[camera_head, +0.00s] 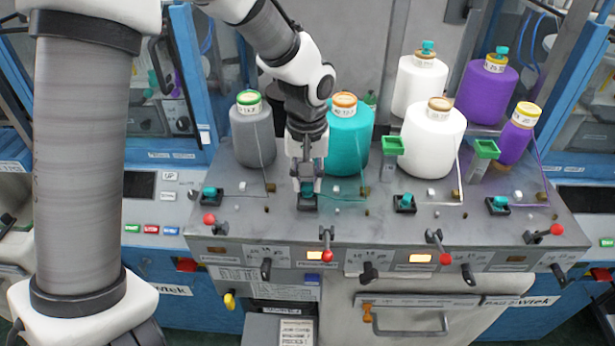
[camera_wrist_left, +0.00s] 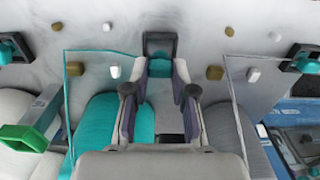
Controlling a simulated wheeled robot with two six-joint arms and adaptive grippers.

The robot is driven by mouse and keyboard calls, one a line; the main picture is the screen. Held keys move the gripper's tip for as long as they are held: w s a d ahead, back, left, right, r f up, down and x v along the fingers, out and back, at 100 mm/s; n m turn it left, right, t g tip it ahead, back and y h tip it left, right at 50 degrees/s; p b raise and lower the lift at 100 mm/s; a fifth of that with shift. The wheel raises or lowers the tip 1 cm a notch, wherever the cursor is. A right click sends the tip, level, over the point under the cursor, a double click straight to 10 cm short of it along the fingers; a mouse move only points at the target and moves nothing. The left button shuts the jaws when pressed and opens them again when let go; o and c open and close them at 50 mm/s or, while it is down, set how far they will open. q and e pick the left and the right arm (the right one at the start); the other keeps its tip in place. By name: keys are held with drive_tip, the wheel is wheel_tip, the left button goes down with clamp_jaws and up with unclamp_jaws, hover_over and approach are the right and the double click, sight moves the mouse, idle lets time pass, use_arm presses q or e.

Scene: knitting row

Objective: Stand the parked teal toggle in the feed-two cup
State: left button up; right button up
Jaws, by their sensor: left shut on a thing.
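My left gripper (camera_head: 307,190) reaches down from above to the second black cup (camera_head: 308,203) from the left on the grey deck, the feed-two cup. It is shut on the teal toggle, which shows between the fingertips in the left wrist view (camera_wrist_left: 160,67). The dark square cup (camera_wrist_left: 160,43) shows right at the toggle's far end. The fingers hide much of the toggle, and I cannot tell whether its foot is inside the cup or just above it. My right gripper is in neither view.
Other black cups with teal toggles stand at the left (camera_head: 211,195) and right (camera_head: 404,203), (camera_head: 497,205). A grey cone (camera_head: 252,135) and a teal cone (camera_head: 348,140) flank my arm. Red-knobbed levers (camera_head: 327,240) line the front edge. A teal thread (camera_wrist_left: 100,50) runs beside the gripper.

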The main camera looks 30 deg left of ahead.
use_arm(q)
drive_tip(key=shift+f, duration=0.1)
drive_tip(key=shift+f+b, duration=0.55)
drive_tip(key=shift+f, duration=0.3)
drive_tip(key=o, duration=0.8)
wheel_tip(320, 180, up, 12)
drive_tip(key=shift+f, duration=0.1)
